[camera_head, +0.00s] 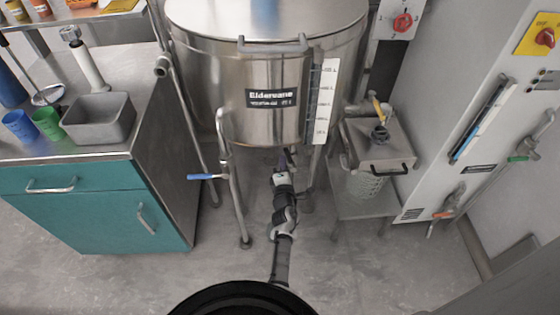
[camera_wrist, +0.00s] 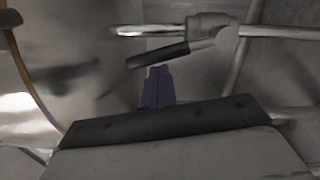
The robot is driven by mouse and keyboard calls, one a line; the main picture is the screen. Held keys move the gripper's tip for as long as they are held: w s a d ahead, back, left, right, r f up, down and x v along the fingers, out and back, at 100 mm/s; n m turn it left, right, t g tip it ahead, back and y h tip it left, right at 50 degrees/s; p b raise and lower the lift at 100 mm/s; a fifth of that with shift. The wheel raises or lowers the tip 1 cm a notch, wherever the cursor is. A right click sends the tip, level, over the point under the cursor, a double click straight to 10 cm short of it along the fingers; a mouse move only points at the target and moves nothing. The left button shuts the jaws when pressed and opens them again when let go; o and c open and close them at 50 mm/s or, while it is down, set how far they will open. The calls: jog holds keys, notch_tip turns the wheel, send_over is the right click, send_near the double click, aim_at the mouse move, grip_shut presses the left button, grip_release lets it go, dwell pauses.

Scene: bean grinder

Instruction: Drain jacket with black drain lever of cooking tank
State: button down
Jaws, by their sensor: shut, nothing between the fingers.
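The steel cooking tank (camera_head: 215,85) with a dark label stands on legs at the centre of the head view. In the wrist view, the black drain lever (camera_wrist: 158,55) slants down to the left from a valve on a horizontal steel pipe. My gripper (camera_head: 287,154) is under the front of the tank in the head view. In the wrist view, my gripper (camera_wrist: 157,71) is shut, with its purple-grey fingertips just below the lever; I cannot tell whether they touch. The lever is not discernible in the head view.
A blue-handled valve (camera_head: 201,177) sticks out at the tank's left leg. A small steel stand (camera_head: 375,165) with a perforated basket and a white cabinet (camera_head: 440,100) stand at the right. The floor in front is open.

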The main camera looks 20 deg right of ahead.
jog(key=shift+s+d+r+m+p, duration=0.15)
jog(key=shift+d+r+m+p, duration=0.45)
jog(key=shift+m+p, duration=0.1)
jog(key=shift+s+d+f, duration=0.1)
jog(key=shift+d+f, duration=0.1)
jog(key=shift+d, duration=0.15)
